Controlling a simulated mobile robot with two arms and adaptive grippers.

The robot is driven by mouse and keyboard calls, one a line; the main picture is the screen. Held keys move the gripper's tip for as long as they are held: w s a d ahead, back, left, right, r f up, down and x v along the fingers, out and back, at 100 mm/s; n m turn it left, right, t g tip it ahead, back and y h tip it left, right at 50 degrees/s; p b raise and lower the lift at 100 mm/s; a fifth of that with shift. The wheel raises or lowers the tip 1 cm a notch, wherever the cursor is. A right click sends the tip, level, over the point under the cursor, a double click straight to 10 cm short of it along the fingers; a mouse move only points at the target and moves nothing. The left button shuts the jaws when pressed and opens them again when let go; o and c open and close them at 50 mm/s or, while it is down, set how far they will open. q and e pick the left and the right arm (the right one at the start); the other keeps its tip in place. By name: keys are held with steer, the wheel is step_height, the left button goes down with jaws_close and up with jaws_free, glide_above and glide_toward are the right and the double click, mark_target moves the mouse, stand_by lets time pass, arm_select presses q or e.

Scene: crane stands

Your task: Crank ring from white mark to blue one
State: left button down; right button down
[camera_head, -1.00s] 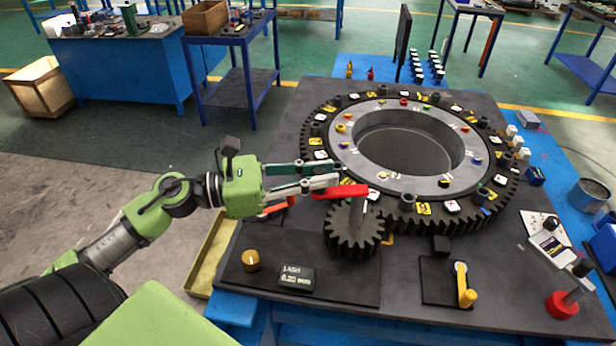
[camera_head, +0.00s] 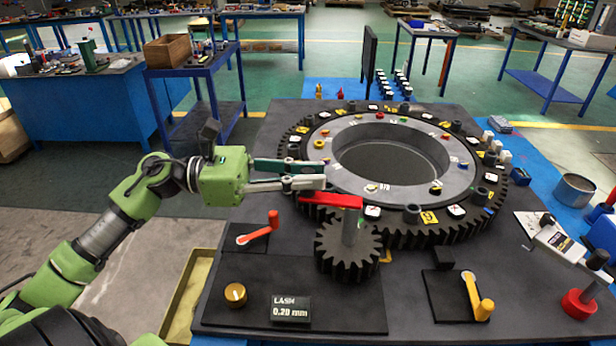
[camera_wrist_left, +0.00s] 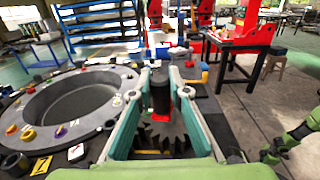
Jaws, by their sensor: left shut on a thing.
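The large dark toothed ring (camera_head: 455,236) lies flat on the bench, with yellow, white and black tags around it. Its grey inner ring (camera_head: 400,200) carries small coloured markers, including a blue one (camera_head: 463,166) at the right. A small pinion gear (camera_head: 347,262) meshes at its front left. A red crank arm (camera_head: 330,200) sits on the pinion's post and points left. My left gripper (camera_head: 322,174) is shut on the crank's handle at the arm's left end. The left wrist view shows the dark and red handle (camera_wrist_left: 160,92) between the fingers. My right gripper is not in view.
An orange lever (camera_head: 272,219), a brass knob (camera_head: 235,294) and a LASH 0.20 mm display (camera_head: 289,309) sit left of the pinion. A yellow-handled lever (camera_head: 478,300) is at front right. A red-based post (camera_head: 580,303) stands near the right edge.

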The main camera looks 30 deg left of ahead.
arm_select(q)
steer(key=c, duration=1.9)
jaws_free()
steer(key=shift+w, duration=0.1)
steer(key=v, duration=1.2)
steer(key=shift+f, duration=0.1)
